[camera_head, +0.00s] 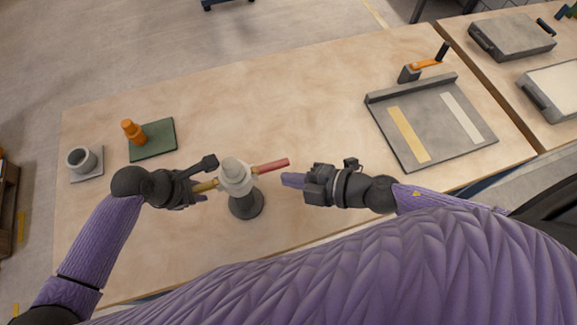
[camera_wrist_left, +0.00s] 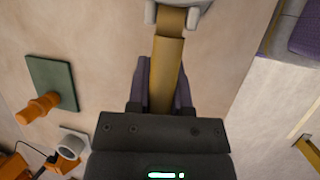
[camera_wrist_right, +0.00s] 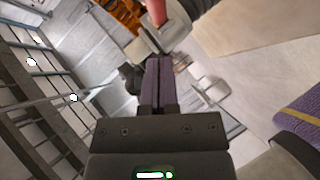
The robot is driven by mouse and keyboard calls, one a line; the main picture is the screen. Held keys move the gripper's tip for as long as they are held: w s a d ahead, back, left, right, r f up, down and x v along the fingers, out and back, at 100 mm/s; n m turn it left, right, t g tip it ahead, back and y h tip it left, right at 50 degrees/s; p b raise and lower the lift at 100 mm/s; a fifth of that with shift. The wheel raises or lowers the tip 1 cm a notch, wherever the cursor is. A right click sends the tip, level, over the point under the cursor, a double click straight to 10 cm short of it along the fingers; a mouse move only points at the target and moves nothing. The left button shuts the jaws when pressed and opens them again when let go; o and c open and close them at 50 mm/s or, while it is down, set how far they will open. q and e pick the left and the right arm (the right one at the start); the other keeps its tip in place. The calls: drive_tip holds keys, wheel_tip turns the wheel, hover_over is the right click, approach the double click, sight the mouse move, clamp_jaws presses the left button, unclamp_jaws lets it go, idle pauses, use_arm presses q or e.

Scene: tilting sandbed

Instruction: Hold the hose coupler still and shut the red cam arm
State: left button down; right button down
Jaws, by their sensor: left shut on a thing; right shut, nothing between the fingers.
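The pale grey hose coupler (camera_head: 236,176) stands upright on a dark round pedestal (camera_head: 245,203). A yellow arm (camera_head: 207,186) sticks out on its left and the red cam arm (camera_head: 272,166) sticks out on its right, angled slightly up in the picture. My left gripper (camera_head: 203,190) is shut on the yellow arm, which lies between its fingers in the left wrist view (camera_wrist_left: 168,75). My right gripper (camera_head: 286,180) is shut and empty, just below and right of the red arm's tip. The red arm also shows beyond the fingertips in the right wrist view (camera_wrist_right: 156,12).
At left are a green plate (camera_head: 158,143) with an orange fitting (camera_head: 133,132) and a grey ring on a base (camera_head: 82,160). A grey tray (camera_head: 420,150) with yellow and pale strips lies at right. The wooden table (camera_head: 270,105) is clear behind the coupler.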

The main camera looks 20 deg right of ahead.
sight(274, 169)
drive_tip(key=shift+w+f, duration=0.55)
drive_tip(key=shift+w, duration=0.25)
drive_tip(key=shift+w+f, duration=0.55)
drive_tip(key=shift+w, duration=0.2)
drive_tip(key=shift+d+f, duration=0.1)
drive_tip(key=shift+f, duration=0.05)
